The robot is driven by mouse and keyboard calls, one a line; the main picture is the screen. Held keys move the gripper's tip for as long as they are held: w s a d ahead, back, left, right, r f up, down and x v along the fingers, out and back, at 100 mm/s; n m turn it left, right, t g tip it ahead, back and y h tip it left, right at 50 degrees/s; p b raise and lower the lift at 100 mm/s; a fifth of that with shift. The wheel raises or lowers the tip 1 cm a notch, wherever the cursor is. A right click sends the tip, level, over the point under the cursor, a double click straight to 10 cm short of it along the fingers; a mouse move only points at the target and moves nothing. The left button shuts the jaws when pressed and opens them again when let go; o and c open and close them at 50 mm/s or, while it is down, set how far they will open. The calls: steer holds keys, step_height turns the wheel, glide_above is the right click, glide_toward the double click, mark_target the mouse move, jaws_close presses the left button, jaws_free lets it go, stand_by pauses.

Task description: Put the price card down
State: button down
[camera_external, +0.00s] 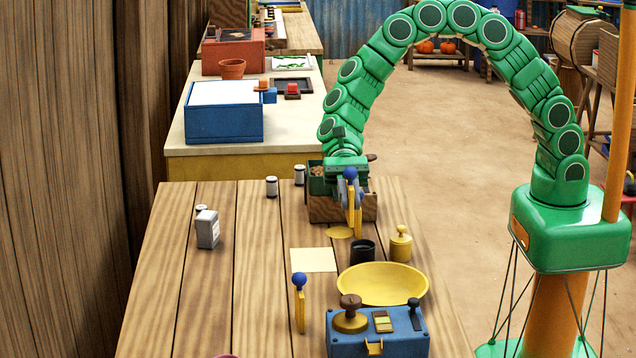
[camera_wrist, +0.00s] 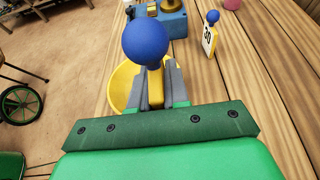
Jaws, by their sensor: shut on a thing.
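My gripper (camera_external: 352,198) is shut on a yellow price card (camera_external: 358,222) with a blue ball knob (camera_external: 350,173) on top. In the wrist view, the knob (camera_wrist: 144,42) hides most of the held card (camera_wrist: 155,90), which shows edge-on between the grey fingers (camera_wrist: 156,85). The card's lower end is near a flat yellow disc (camera_external: 339,232) on the table. I cannot tell whether it touches the table. A second price card (camera_external: 300,312) with a blue knob stands by the blue scale; in the wrist view this second card (camera_wrist: 208,42) reads 30.
Around the held card are a wooden box (camera_external: 325,210), a black cup (camera_external: 362,250), a yellow weight (camera_external: 401,245) and a yellow bowl (camera_external: 383,285). A cream square (camera_external: 313,260) lies flat. The blue scale (camera_external: 400,335) stands in front. The table's left middle is mostly clear.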

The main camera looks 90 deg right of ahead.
steer(key=w+d, duration=0.6)
steer(key=d, duration=0.2)
steer(key=shift+w+a+f, duration=0.4)
steer(key=shift+w+f, duration=1.25)
steer(key=shift+w, duration=0.65)
steer(key=shift+w+a+f, duration=0.4)
steer(key=shift+w+f, duration=1.3)
steer(key=shift+w, duration=0.6)
steer(key=shift+w+a+f, duration=0.4)
steer(key=shift+w+f, duration=1.25)
steer(key=shift+w, duration=0.65)
steer(key=shift+f, duration=1.45)
steer(key=shift+f, duration=0.1)
steer(key=c, duration=1.1)
jaws_free()
